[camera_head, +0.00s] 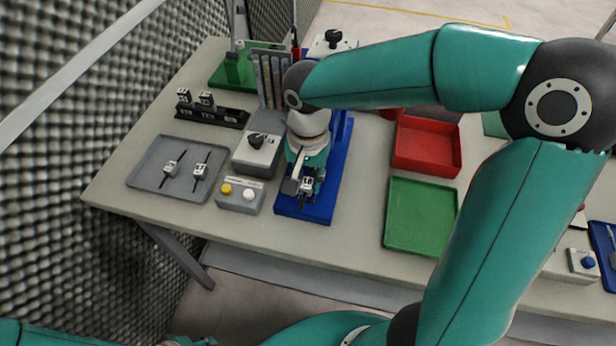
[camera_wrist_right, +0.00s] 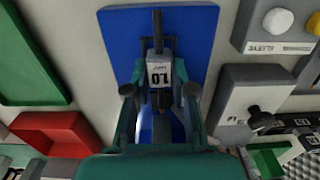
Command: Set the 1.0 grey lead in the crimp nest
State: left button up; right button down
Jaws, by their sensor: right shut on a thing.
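The grey lead, with a white tag reading 1.0 (camera_head: 307,184), is over the blue base of the crimp nest (camera_head: 318,212). My right gripper (camera_head: 301,186) points down there and is shut on it. In the right wrist view the tag (camera_wrist_right: 160,72) sits between the fingertips of my right gripper (camera_wrist_right: 159,88), and a dark stem runs from the tag over the blue plate (camera_wrist_right: 115,35). The nest's seat is largely hidden by the gripper and tag. I cannot tell whether the lead touches it.
A grey tray (camera_head: 150,183) with two other tagged leads lies left, with a black rack (camera_head: 212,115) behind it. A button box (camera_head: 240,196) and a grey box with a black knob (camera_head: 257,150) stand beside the nest. A green tray (camera_head: 420,215) and red bin (camera_head: 427,147) are right.

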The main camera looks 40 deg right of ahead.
jog(key=shift+f+b, duration=0.3)
jog(key=shift+f, duration=0.1)
jog(key=c, duration=0.9)
grip_release()
jog(key=shift+r, duration=0.1)
notch_tip(320, 180, up, 12)
